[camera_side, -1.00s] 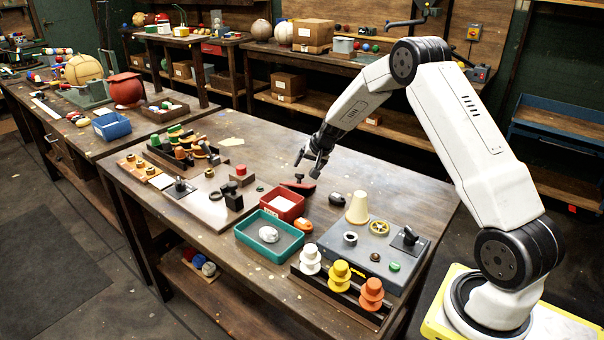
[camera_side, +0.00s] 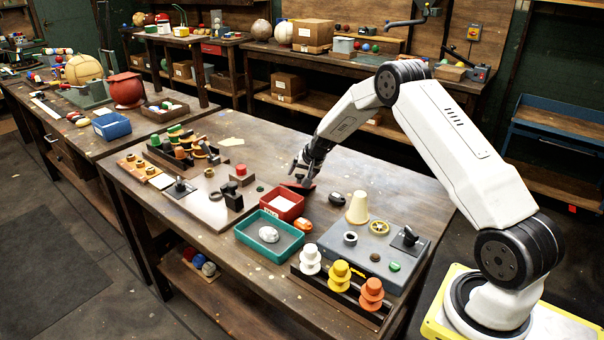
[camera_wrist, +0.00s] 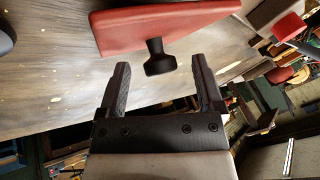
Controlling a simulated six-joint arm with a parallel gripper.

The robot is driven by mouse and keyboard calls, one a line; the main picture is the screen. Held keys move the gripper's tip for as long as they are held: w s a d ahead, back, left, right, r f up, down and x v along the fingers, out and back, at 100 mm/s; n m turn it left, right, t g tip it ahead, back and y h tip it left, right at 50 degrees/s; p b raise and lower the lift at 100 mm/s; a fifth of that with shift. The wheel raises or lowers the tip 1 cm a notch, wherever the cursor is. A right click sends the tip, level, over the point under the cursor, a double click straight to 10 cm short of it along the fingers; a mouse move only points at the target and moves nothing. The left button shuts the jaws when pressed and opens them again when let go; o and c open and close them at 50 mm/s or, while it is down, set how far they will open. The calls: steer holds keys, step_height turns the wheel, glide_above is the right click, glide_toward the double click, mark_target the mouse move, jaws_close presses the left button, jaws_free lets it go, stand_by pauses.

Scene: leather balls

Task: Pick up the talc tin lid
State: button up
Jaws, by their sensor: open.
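The talc tin lid (camera_side: 300,185) appears to be the flat red plate with a dark knob, lying on the bench behind the red tin. In the wrist view the red lid (camera_wrist: 160,22) fills the top middle, tilted in the picture. Its black knob (camera_wrist: 158,58) sticks out toward my gripper (camera_wrist: 160,82), just beyond and roughly between the two fingertips. The fingers are apart and nothing is between them. In the side view my gripper (camera_side: 304,172) is low over the lid, and partly hides it. The red tin (camera_side: 281,213) stands open with white contents.
A teal tray (camera_side: 246,243) with a pale ball stands in front of the red tin. The bench behind the lid is mostly clear.

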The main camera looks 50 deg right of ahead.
stand_by(0.3)
jaws_close()
steer(key=shift+r, duration=0.1)
steer(key=shift+r, duration=0.7)
steer(key=s+a+r, duration=0.4)
steer(key=s+r, duration=0.7)
steer(key=s, duration=0.2)
steer(key=shift+a+r, duration=0.25)
steer(key=shift+a, duration=0.15)
steer(key=shift+a+f, duration=0.1)
steer(key=shift+f, duration=0.05)
stand_by(0.3)
